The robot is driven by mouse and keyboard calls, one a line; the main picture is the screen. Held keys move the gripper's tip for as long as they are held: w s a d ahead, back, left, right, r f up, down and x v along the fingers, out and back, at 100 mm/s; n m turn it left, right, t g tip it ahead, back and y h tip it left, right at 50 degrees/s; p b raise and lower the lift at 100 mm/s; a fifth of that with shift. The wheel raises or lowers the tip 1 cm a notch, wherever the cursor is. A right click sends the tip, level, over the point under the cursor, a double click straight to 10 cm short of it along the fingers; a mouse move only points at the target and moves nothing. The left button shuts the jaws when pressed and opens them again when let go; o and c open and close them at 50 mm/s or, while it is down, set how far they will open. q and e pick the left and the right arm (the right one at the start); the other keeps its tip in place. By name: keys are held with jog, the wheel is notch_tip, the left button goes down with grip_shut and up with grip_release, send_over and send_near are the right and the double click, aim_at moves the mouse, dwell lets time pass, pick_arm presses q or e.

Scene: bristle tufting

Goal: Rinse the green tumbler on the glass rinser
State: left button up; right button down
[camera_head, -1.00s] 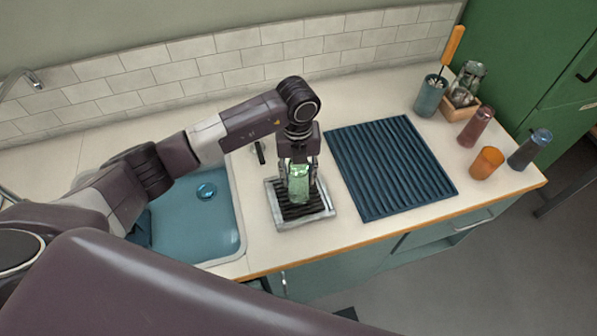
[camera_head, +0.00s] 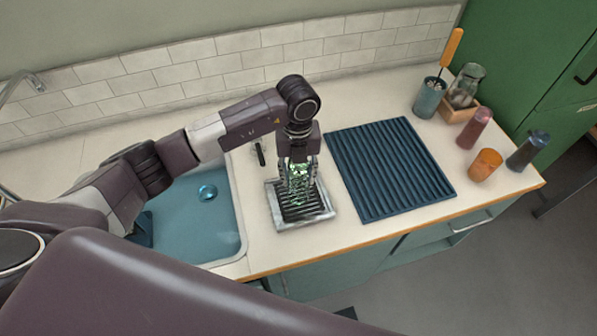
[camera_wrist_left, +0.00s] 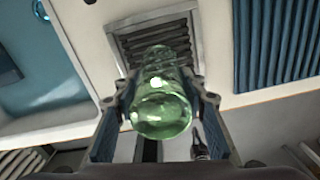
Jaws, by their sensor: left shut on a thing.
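The green tumbler (camera_head: 299,182) is see-through and sits in my left gripper (camera_head: 298,172), over the glass rinser (camera_head: 302,222). In the left wrist view the tumbler (camera_wrist_left: 162,105) shows between the two fingers of the left gripper (camera_wrist_left: 160,112), which is shut on it. Its round end faces the wrist camera. The rinser (camera_wrist_left: 122,38) is a pale square frame with a dark slatted grate. I cannot tell whether the tumbler touches the grate. Green-white speckles show around the tumbler in the head view. My right gripper is not in view.
A blue sink (camera_head: 190,225) lies left of the rinser and a dark blue ribbed mat (camera_head: 388,168) right of it. Farther right stand an orange cup (camera_head: 485,165), a red tumbler (camera_head: 473,128), a dark blue tumbler (camera_head: 528,150) and a teal utensil cup (camera_head: 429,98). A tiled wall runs behind.

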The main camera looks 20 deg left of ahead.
pick_arm(q)
jog(key=shift+w+r+p, duration=0.1)
jog(key=shift+r+p, duration=1.5)
jog(key=shift+r, duration=1.2)
